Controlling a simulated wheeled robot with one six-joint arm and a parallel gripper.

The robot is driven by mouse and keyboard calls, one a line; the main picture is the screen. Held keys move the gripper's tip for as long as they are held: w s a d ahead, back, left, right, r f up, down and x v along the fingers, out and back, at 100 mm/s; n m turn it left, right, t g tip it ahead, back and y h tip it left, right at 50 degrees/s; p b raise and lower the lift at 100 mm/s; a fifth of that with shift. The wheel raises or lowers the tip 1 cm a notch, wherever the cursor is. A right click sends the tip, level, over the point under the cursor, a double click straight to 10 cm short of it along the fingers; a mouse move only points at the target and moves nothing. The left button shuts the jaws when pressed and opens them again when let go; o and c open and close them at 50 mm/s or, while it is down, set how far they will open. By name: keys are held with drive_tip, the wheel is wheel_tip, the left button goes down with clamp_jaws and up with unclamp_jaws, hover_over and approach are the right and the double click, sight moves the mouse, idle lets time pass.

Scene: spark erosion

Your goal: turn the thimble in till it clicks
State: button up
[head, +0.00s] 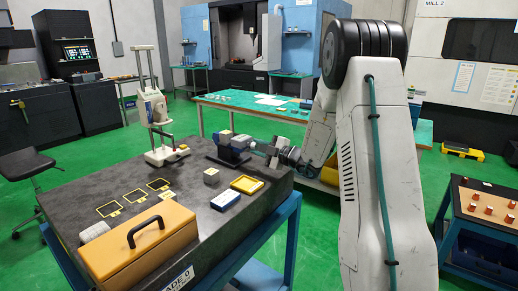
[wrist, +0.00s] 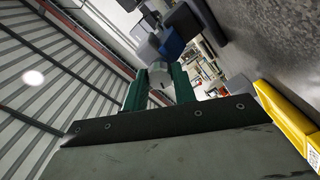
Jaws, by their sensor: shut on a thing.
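The thimble (wrist: 160,76) shows in the wrist view as a pale grey cylinder between the two green fingers of my gripper (wrist: 159,87). The fingers are shut on it from both sides. Beyond it are a blue part (wrist: 171,44) and a dark block of the micrometer's holder. In the head view the holder (head: 232,149), dark and blue, stands on the black stone table, and my gripper (head: 260,147) reaches it from the right. The thimble is mostly hidden by my gripper there, and its scale cannot be read.
Yellow outlines mark bare places. The table's right edge lies below my gripper.

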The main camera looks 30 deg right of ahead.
drive_tip(key=o, duration=1)
drive_tip(key=v, duration=0.8)
drive_tip(key=shift+w, duration=0.1)
